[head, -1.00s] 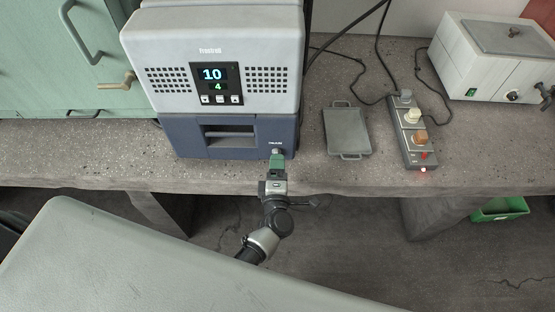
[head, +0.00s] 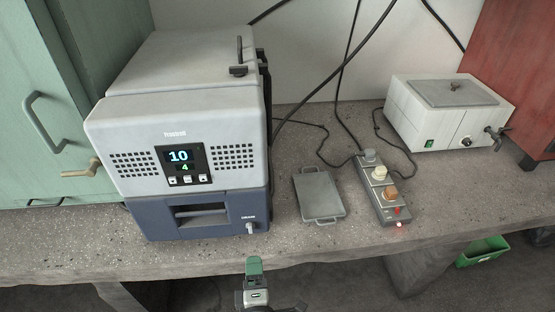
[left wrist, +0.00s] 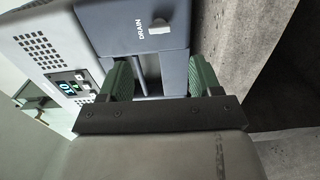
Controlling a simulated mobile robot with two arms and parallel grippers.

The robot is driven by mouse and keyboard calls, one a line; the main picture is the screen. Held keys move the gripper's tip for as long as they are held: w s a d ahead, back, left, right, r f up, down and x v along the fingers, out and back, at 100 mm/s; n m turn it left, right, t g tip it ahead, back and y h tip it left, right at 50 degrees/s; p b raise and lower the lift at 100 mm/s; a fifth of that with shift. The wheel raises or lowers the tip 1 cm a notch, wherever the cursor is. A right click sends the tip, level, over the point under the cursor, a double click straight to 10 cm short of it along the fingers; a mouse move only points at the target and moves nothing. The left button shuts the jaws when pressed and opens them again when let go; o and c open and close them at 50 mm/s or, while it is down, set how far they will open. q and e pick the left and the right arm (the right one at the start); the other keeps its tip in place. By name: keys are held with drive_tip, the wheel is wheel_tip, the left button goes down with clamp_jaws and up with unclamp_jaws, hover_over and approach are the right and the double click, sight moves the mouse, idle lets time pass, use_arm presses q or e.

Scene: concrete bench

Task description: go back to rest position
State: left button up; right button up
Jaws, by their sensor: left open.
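My left gripper (head: 254,266) is at the bottom middle of the head view, in front of the bench edge and below the machine's drain knob. In the left wrist view its two green fingers (left wrist: 160,78) stand apart with nothing between them. The grey and blue machine (head: 180,140) stands on the bench, its display lit with 10 and 4. Its small drain knob (head: 249,228) is at the lower right of the blue front, apart from the gripper; it also shows in the left wrist view (left wrist: 159,26). My right gripper is not in view.
A grey metal tray (head: 319,196) lies right of the machine. A power strip (head: 382,190) with plugs and a red light lies beside it. A white bath with a tap (head: 450,115) stands at the back right. A green bin (head: 483,250) is below the bench (head: 350,246).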

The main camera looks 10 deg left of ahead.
use_arm(q)
drive_tip(key=s+f+m+g+h, duration=0.25)
drive_tip(key=s+f+m, duration=0.2)
drive_tip(key=f, duration=0.35)
drive_tip(key=s+f+m+g+h, duration=0.2)
drive_tip(key=s+f+m+g, duration=0.15)
drive_tip(key=f+m, duration=0.4)
drive_tip(key=s+f+m+g+h, duration=0.25)
drive_tip(key=s+f+m, duration=0.2)
drive_tip(key=f, duration=0.45)
drive_tip(key=s+a+f+m+g+y, duration=0.1)
drive_tip(key=s+a+f+m+g, duration=0.2)
drive_tip(key=s, duration=0.7)
drive_tip(key=s+a+f+m+g+y, duration=0.1)
drive_tip(key=s+a+f+m+g, duration=0.3)
drive_tip(key=s+a+f, duration=0.4)
drive_tip(key=s+a+g, duration=0.1)
drive_tip(key=s, duration=0.2)
drive_tip(key=shift+f, duration=0.2)
drive_tip(key=shift+c, duration=0.3)
